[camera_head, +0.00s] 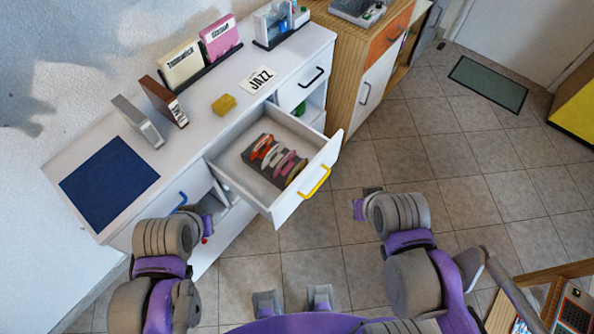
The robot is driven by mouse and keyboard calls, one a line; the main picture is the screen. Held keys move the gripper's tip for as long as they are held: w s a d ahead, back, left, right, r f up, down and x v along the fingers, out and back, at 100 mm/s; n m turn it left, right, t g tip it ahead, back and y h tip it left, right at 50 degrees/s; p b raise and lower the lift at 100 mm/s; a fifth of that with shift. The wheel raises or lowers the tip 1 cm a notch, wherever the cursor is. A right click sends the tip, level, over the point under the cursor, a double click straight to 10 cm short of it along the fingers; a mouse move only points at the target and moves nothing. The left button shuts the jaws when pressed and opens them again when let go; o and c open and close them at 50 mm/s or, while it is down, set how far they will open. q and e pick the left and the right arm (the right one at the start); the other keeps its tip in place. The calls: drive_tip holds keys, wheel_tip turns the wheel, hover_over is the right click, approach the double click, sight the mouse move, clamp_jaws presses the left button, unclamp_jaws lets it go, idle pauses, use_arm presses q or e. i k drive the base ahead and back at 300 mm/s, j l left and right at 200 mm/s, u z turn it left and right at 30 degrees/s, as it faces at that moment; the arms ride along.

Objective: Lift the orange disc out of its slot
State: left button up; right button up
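The orange disc (263,144) stands in a dark rack (256,160) inside the open drawer, at the rack's far left end. Several other discs in white, pink and yellow tones stand in the row beside it. My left gripper (210,211) is low at the left, beside the cabinet front and apart from the discs. My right gripper (359,205) is to the right of the drawer over the floor, also apart from the discs. Both grippers are small and partly hidden by my wrists, so their opening does not show clearly.
The white drawer (232,184) sticks out from the cabinet, with a yellow handle (315,182) on its front. The cabinet top holds a yellow block (224,104), a JAZZ card (258,79), upright sleeves and a blue mat (109,183).

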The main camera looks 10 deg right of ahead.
sight(265, 141)
drive_tip(key=i+l+u, duration=0.1)
drive_tip(key=i+l, duration=0.2)
drive_tip(key=i+l+u, duration=0.1)
drive_tip(key=i+l, duration=0.15)
drive_tip(key=l, duration=0.25)
drive_tip(key=i+l+u, duration=0.1)
drive_tip(key=i+l, duration=0.15)
drive_tip(key=l, duration=0.2)
drive_tip(key=u, duration=1.75)
